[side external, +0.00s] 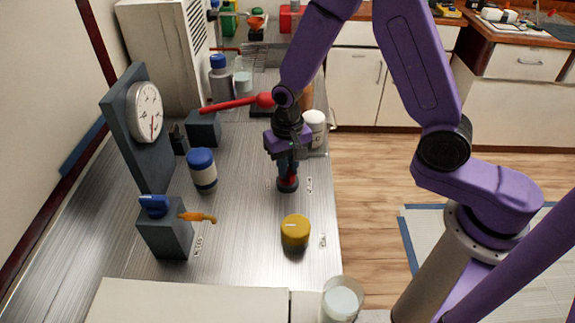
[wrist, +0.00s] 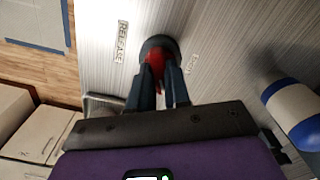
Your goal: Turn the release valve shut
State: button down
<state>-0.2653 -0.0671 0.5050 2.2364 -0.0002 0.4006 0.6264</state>
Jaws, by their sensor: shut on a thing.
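The release valve (side external: 288,186) is a small red handle on a dark round base, standing on the metal bench below my gripper (side external: 287,172). In the wrist view the red handle (wrist: 156,63) shows between the two dark fingers of my gripper (wrist: 158,88). The fingers point down and are shut on the handle, hiding its sides. A label reading RELEASE (wrist: 122,42) lies beside the base, with another small label on the other side. How far the handle is turned cannot be told.
A yellow knob (side external: 296,234) stands nearer the camera. Left are a blue-capped bottle (side external: 203,171), a block with an orange lever (side external: 198,217) and a gauge panel (side external: 146,113). A long red lever (side external: 235,104) reaches close behind my gripper. A white bottle (side external: 315,130) stands behind right.

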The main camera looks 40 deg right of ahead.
jog(key=n, duration=0.6)
jog(key=shift+n, duration=0.3)
jog(key=n, duration=0.5)
jog(key=shift+n, duration=0.4)
jog(key=c, duration=1.1)
grip_release()
notch_tip(320, 180, up, 18)
jog(key=shift+f, duration=0.25)
